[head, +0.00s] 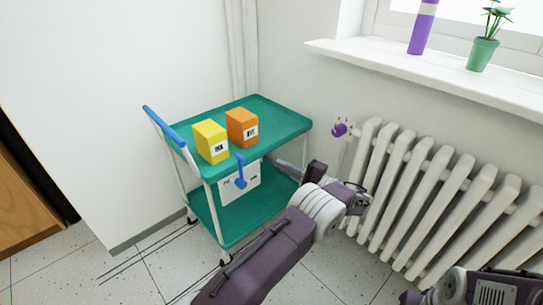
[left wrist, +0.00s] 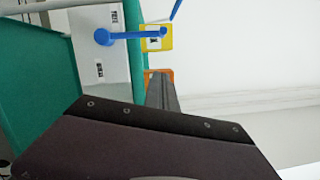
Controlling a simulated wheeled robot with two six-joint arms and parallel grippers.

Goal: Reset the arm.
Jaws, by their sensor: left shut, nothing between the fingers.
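My left arm comes in from the bottom of the head view and reaches up toward the teal cart. Its gripper (head: 286,163) is shut and empty, by the cart's right front side. The shut grey fingers also show in the left wrist view (left wrist: 161,92), in front of an orange box (left wrist: 153,72). I cannot tell whether they touch the cart. Part of my right arm shows at the bottom right of the head view; its gripper is out of view.
The teal cart (head: 277,118) carries a yellow box (head: 207,140) and an orange box (head: 240,128). A white panel (head: 228,191) with a blue lever (head: 240,172) is on its front. A white radiator (head: 440,190) stands to the right, below a windowsill (head: 440,76). Floor is clear at lower left.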

